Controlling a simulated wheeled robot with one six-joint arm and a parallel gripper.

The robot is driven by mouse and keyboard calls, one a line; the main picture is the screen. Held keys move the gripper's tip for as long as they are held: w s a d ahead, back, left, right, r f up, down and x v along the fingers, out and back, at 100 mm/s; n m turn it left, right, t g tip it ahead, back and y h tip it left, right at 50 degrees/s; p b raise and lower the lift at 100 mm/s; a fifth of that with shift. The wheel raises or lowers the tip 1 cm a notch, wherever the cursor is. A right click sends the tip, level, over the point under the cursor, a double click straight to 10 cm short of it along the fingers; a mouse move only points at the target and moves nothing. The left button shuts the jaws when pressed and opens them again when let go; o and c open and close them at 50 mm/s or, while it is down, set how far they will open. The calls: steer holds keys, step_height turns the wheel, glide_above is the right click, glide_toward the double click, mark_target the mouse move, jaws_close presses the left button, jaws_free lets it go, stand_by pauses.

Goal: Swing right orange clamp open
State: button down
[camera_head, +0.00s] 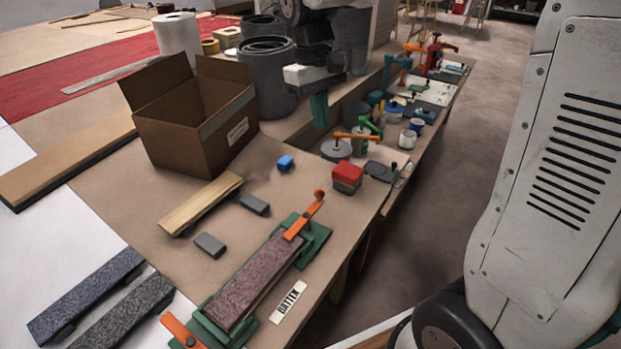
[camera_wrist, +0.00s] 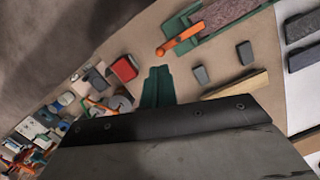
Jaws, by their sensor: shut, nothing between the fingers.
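The right orange clamp (camera_head: 305,215) is a lever with a round knob at its far end, on the green holder (camera_head: 316,236). Its lower end reaches the end of a maroon-topped board (camera_head: 255,279). In the wrist view the clamp (camera_wrist: 181,40) lies above and right of my fingertips, apart from them. A second orange clamp (camera_head: 180,331) is at the board's near end, partly cut off by the frame. My gripper (camera_head: 319,112) hangs above the bench, beyond the holder. Its green fingers (camera_wrist: 157,72) are together and empty.
A blue block (camera_head: 285,162), grey blocks (camera_head: 255,204) and a wooden strip (camera_head: 201,204) lie near the holder. A red-topped box (camera_head: 347,177) and cans stand right of my gripper. An open cardboard box (camera_head: 197,120) stands to the left. The bench's right edge is close to the holder.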

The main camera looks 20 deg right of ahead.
steer(key=w+a+f+n+g, duration=0.1)
steer(key=w+a+f, duration=0.1)
steer(key=w+f, duration=0.9)
steer(key=shift+w+a+n+g+h, duration=0.3)
steer(key=shift+w+a, duration=0.05)
steer(key=shift+w, duration=0.05)
steer(key=shift+f, duration=0.2)
steer(key=s+d+f, duration=0.2)
steer(key=s+f, duration=0.4)
steer(key=f, duration=0.4)
steer(key=shift+s+d, duration=0.25)
steer(key=shift+d, duration=0.1)
